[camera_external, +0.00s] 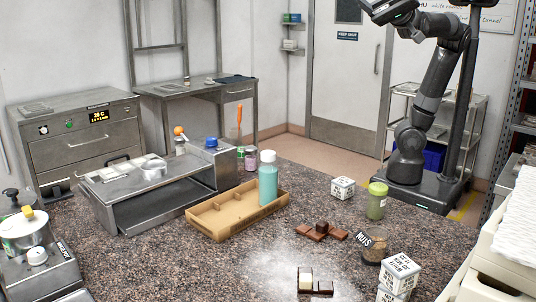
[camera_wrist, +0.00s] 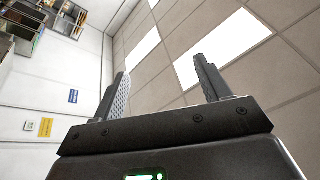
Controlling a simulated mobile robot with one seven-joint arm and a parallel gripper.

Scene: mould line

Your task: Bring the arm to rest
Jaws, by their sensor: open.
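My gripper shows in the wrist view (camera_wrist: 163,85) with its two fingers wide apart and nothing between them. It points up towards the ceiling panels and lights. In the external view my arm (camera_external: 437,85) is raised at the back right, near the door, well above the granite counter. Its end is at the top edge of that picture, and the fingertips are not clearly seen there. The arm touches nothing that I can see.
The granite counter (camera_external: 225,262) holds a cardboard tray (camera_external: 213,226) with a teal bottle (camera_external: 268,184), chocolate pieces (camera_external: 321,232), a green jar (camera_external: 376,200), a nuts jar (camera_external: 374,246) and lettered cubes (camera_external: 399,272). A wire shelf cart (camera_external: 468,125) stands close by my arm.

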